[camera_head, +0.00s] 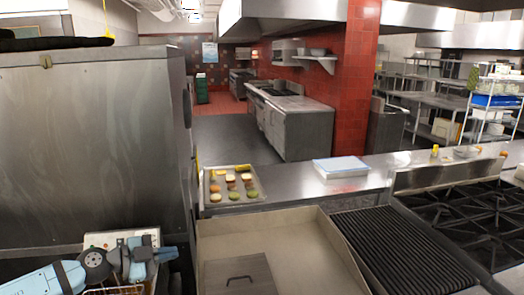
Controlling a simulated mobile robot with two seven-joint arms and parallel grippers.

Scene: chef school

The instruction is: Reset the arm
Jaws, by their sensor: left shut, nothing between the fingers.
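My left arm comes in at the lower left corner, pale blue with dark joints. Its gripper (150,256) is small in the picture, in front of the steel cabinet's lower part and left of the flat griddle. The fingers are shut with nothing held. My right gripper is not in view.
A griddle (290,235) with a dark press (240,274) lies right of the gripper, then a ribbed grill (395,240) and burners (465,222). A tray (216,199) of several small round foods sits on the steel counter. A tall steel cabinet (90,150) blocks the left.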

